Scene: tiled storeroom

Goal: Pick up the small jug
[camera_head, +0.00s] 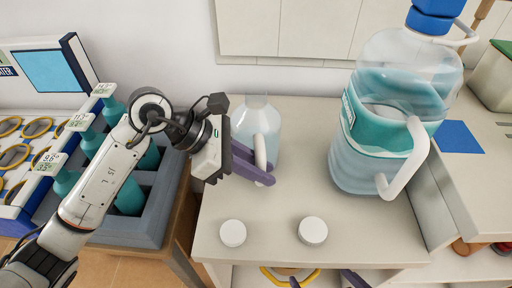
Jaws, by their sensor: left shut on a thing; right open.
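The small jug (257,112), clear and pale blue with a white handle, stands upright near the back left of the light tabletop (290,190). My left gripper (265,172) reaches it from the left, its purple fingers shut on the handle. The fingers hide part of the jug's lower side, and I cannot tell whether its base is off the table. My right gripper (323,281) shows only as two purple fingertips at the bottom edge, apart and empty.
A large jug (385,110) with blue liquid and a blue cap stands to the right. Two white lids (233,233) (313,230) lie at the front. A grey crate (140,228) with teal bottles is at left. A white wall (150,40) closes the back.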

